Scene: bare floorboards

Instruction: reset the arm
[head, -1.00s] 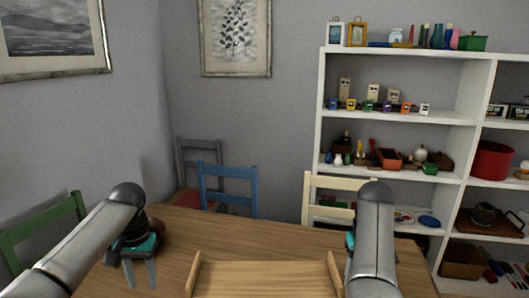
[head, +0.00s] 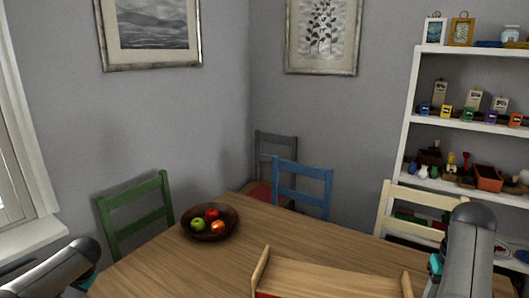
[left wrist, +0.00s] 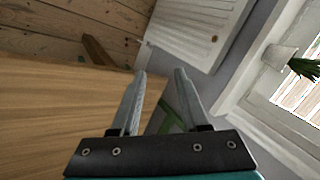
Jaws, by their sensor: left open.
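My left arm enters the head view at the lower left corner, with its gripper mostly cut off by the frame. In the left wrist view my left gripper (left wrist: 160,73) is open, with nothing between its two fingers. It is by the edge of the wooden table (left wrist: 50,115). My right arm (head: 468,250) stands at the lower right of the head view. Only a teal bit by its wrist shows, and its fingers are hidden.
The table (head: 325,240) carries a brown bowl (head: 226,226) of fruit and a wooden tray (head: 335,280). Around it stand a green chair (head: 135,215), a blue chair (head: 302,188) and a cream chair (head: 405,210).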

